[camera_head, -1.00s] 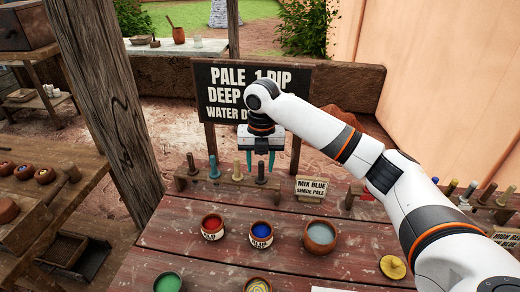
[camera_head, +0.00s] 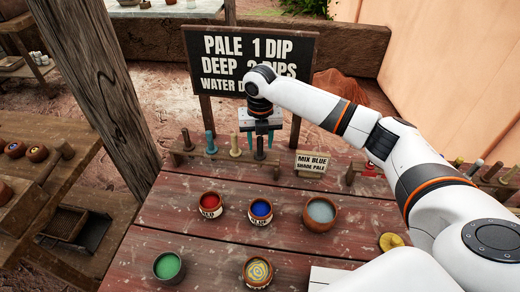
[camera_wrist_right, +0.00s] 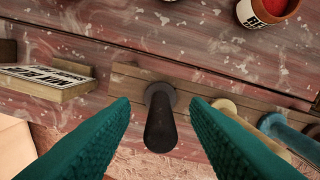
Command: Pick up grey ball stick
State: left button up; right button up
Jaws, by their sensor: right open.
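A wooden rack (camera_head: 222,157) at the table's back edge holds several upright sticks. Its rightmost is a dark grey-black stick (camera_head: 260,148), with a tan stick (camera_head: 235,146), a blue stick (camera_head: 210,143) and a brown stick (camera_head: 187,141) to its left. I cannot tell for certain which one is the grey ball stick. My right gripper (camera_head: 256,147) is open over the dark stick. In the right wrist view the dark stick (camera_wrist_right: 160,122) stands between the spread teal fingers (camera_wrist_right: 160,105), with gaps on both sides. Its lower end is hidden. My left gripper is not in view.
Red (camera_head: 209,200), blue (camera_head: 261,207), grey (camera_head: 321,209) and green (camera_head: 168,266) paint bowls stand on the table (camera_head: 215,240). A MIX BLUE card (camera_head: 311,164) stands right of the rack. A sign (camera_head: 215,65) is behind. More sticks (camera_head: 490,171) stand at right.

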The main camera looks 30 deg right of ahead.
aim_at(260, 155)
jog(key=shift+w+f, duration=0.1)
jog(key=shift+f, duration=1.65)
grip_shut()
notch_tip(260, 155, up, 10)
jog(key=shift+r+b, duration=0.1)
jog(key=shift+b, duration=0.4)
jog(key=shift+r+p, duration=0.1)
jog(key=shift+p, duration=0.5)
